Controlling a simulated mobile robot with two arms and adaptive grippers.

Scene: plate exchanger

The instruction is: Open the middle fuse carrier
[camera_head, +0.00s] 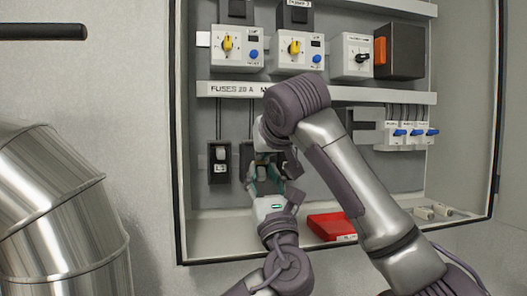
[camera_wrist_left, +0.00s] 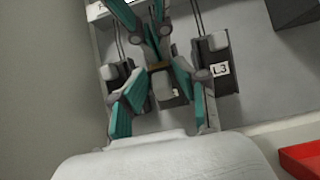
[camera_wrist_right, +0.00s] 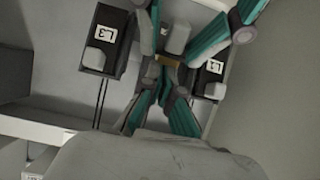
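The middle fuse carrier is dark with a grey knob; the knob shows in the left wrist view (camera_wrist_left: 163,86) and right wrist view (camera_wrist_right: 177,38). The grippers mostly hide it in the head view. My left gripper (camera_head: 264,178) reaches up from below, its teal fingers spread either side of the knob (camera_wrist_left: 166,72). My right gripper (camera_head: 272,150) comes from above; its fingers (camera_wrist_right: 167,78) are close together near a brass-coloured piece (camera_wrist_right: 170,60) at the carrier's upper end. Whether they grip it is unclear. The L1 carrier (camera_head: 219,162) and L3 carrier (camera_wrist_left: 213,65) stand on either side.
The cabinet holds switches (camera_head: 237,48) above and blue-levered breakers (camera_head: 407,134) at right. A red tray (camera_head: 331,227) and small pale cylinders (camera_head: 433,212) lie on the cabinet floor. My right arm crosses the middle. A metal duct (camera_head: 60,215) stands at left.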

